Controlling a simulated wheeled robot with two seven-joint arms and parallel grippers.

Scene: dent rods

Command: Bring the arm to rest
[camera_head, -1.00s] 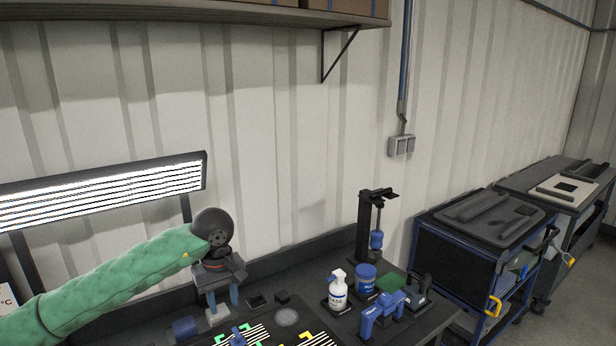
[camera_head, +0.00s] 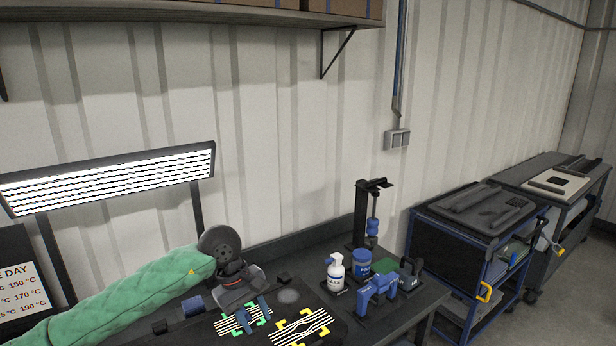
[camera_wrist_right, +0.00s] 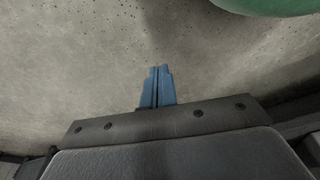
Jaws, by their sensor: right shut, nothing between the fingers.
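My left arm, in a green padded sleeve, comes in from the left in the head view. Its left gripper (camera_head: 251,309) points down over the workbench (camera_head: 400,318), above the left striped plate. Its two blue fingers are apart, and I see nothing held between them. Whether the tips touch the plate I cannot tell. My right gripper (camera_wrist_right: 157,70) shows only in the right wrist view. Its blue fingers are together and empty, over bare grey floor. The right arm is not in the head view.
Striped plates with green corners (camera_head: 228,326) and yellow corners (camera_head: 295,333) lie on the bench. A spray bottle (camera_head: 336,273), a blue jar (camera_head: 362,266), a blue tool (camera_head: 377,292) and a black stand (camera_head: 360,215) are further right. A trolley (camera_head: 470,260) stands beyond. A striped lamp (camera_head: 110,180) is behind.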

